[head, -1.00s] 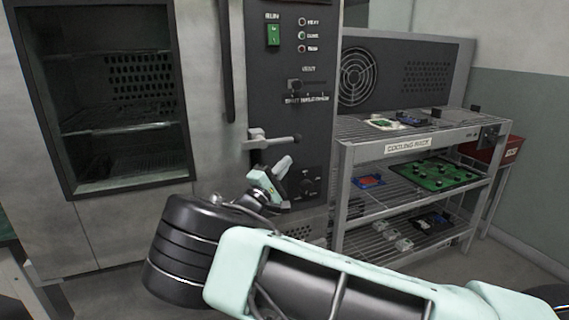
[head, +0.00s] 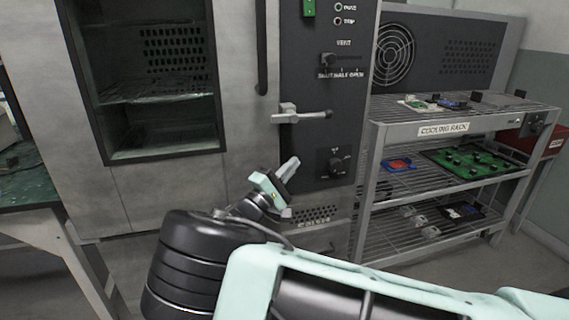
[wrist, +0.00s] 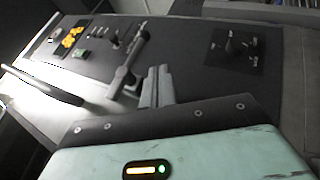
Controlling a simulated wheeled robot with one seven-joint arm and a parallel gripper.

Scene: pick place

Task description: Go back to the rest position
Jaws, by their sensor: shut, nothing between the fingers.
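My gripper (head: 290,168) is in front of the oven's dark control panel (head: 318,100), below the door handle lever and left of the lower knob. Its fingers are together and hold nothing. In the wrist view, the shut fingers (wrist: 157,84) stand up before the panel, close beside the handle lever (wrist: 129,63) in the picture. I cannot tell whether they touch anything. The handle lever also shows in the head view (head: 300,114). My arm crosses the bottom of the head view.
A cooling rack (head: 443,128) stands right of the oven, with a green board (head: 470,161), a red-and-blue item (head: 399,165) and other parts on its shelves. A red bin (head: 552,143) is behind it. A bench (head: 30,187) is at the left edge.

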